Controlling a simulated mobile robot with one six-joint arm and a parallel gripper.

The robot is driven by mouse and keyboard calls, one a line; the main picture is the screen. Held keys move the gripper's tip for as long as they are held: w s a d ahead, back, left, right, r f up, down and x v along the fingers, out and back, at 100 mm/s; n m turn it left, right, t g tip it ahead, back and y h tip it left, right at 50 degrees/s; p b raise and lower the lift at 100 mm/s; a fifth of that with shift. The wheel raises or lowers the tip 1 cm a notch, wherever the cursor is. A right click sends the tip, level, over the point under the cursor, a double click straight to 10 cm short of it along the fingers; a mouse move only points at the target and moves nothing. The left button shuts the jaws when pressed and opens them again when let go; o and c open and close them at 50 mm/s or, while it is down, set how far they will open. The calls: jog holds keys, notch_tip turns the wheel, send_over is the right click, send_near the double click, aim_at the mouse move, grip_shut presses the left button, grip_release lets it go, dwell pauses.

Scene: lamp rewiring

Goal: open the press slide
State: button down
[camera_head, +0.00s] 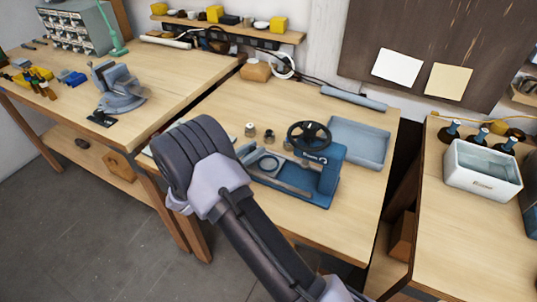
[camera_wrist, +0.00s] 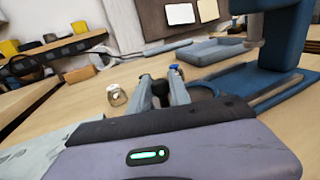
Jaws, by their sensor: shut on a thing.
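The blue press (camera_head: 328,180) stands on the middle bench with a black handwheel (camera_head: 309,136) on top. Its slide (camera_head: 266,164), with a round ring seat, lies at the left of its base. In the wrist view the press column (camera_wrist: 284,38) rises at the upper right, and the slide's ring (camera_wrist: 205,92) shows just right of my fingers. My gripper (camera_wrist: 161,80) is low at the slide's near end, its fingers shut on a small dark part there, seemingly the slide's handle. My arm hides the gripper in the head view.
Small metal parts (camera_head: 250,129) stand behind the slide. A blue-grey tray (camera_head: 360,143) lies behind the press. A vise (camera_head: 121,88) is on the left bench, and a white box (camera_head: 482,170) is on the right bench. The bench front right of the press is clear.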

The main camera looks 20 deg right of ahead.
jog(key=shift+w+a, duration=0.55)
jog(key=shift+w, duration=0.1)
jog(key=shift+d, duration=0.1)
jog(key=c, duration=1.5)
grip_release()
jog(key=shift+s, duration=0.1)
jog(key=p+v, duration=0.4)
jog(key=v, duration=1.3)
jog(key=shift+a, duration=0.2)
jog(key=shift+r, duration=0.1)
